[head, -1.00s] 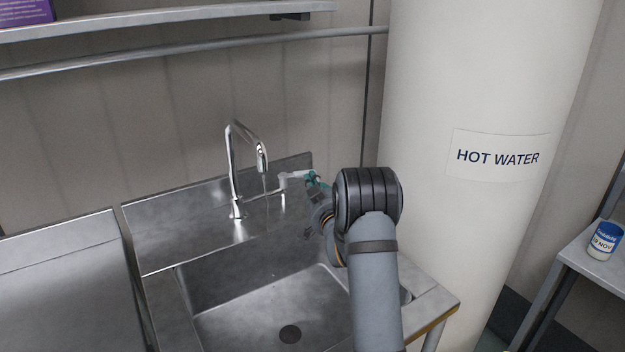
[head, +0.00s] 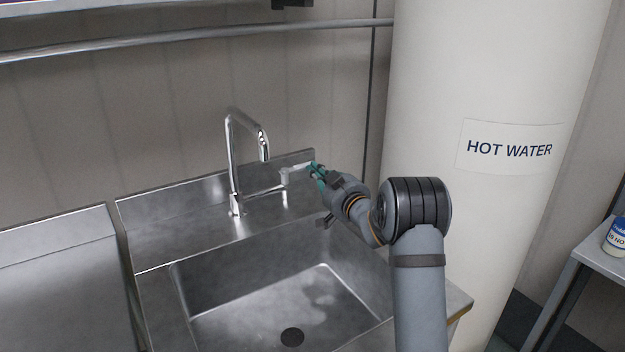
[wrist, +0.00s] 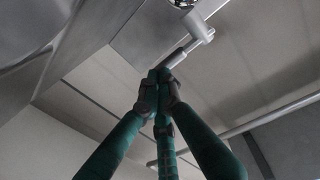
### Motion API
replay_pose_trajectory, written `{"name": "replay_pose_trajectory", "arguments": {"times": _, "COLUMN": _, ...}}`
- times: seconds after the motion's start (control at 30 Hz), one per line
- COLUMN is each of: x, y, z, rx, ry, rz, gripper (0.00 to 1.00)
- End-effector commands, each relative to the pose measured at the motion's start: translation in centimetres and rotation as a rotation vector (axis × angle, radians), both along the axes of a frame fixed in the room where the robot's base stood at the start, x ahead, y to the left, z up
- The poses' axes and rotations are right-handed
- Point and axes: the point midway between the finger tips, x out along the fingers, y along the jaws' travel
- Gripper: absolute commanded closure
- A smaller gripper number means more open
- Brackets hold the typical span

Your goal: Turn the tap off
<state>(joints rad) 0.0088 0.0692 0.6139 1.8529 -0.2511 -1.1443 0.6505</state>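The steel tap (head: 233,165) stands at the back of the sink, its spout curving over to the right. No water stream shows below the spout now. The tap's pale lever handle (head: 286,176) is on the right and points right toward my gripper (head: 316,170). In the wrist view my green fingers (wrist: 160,78) are together, their tips at the free end of the lever (wrist: 186,46). They appear to touch it. I cannot tell whether the lever end is between the tips.
A large white cylinder labelled "HOT WATER" (head: 505,150) stands right, behind my arm. A steel counter (head: 60,270) is at left. A can (head: 617,238) sits on a shelf at far right.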

Motion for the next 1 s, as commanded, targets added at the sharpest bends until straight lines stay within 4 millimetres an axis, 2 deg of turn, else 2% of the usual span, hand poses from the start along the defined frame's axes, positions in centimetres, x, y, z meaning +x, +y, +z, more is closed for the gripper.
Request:
{"name": "replay_pose_trajectory", "arguments": {"times": 0.23, "x": -0.2, "y": -0.1, "z": -0.1, "rx": 0.0, "ry": 0.0, "rz": -0.001, "gripper": 1.0}}
{"name": "replay_pose_trajectory", "arguments": {"times": 0.37, "x": -1.1, "y": -0.4, "z": -0.3, "rx": 0.001, "ry": -0.002, "rz": 0.0, "gripper": 1.0}}
{"name": "replay_pose_trajectory", "arguments": {"times": 0.53, "x": -3.9, "y": -1.3, "z": -0.6, "rx": 0.0, "ry": -0.002, "rz": 0.006, "gripper": 1.0}}
{"name": "replay_pose_trajectory", "arguments": {"times": 0.8, "x": -9.5, "y": -4.1, "z": -0.1, "rx": 0.0, "ry": 0.0, "rz": 0.005, "gripper": 1.0}}
{"name": "replay_pose_trajectory", "arguments": {"times": 1.0, "x": -12.0, "y": -5.3, "z": 0.0, "rx": 0.0, "ry": -0.001, "rz": 0.006, "gripper": 1.0}}
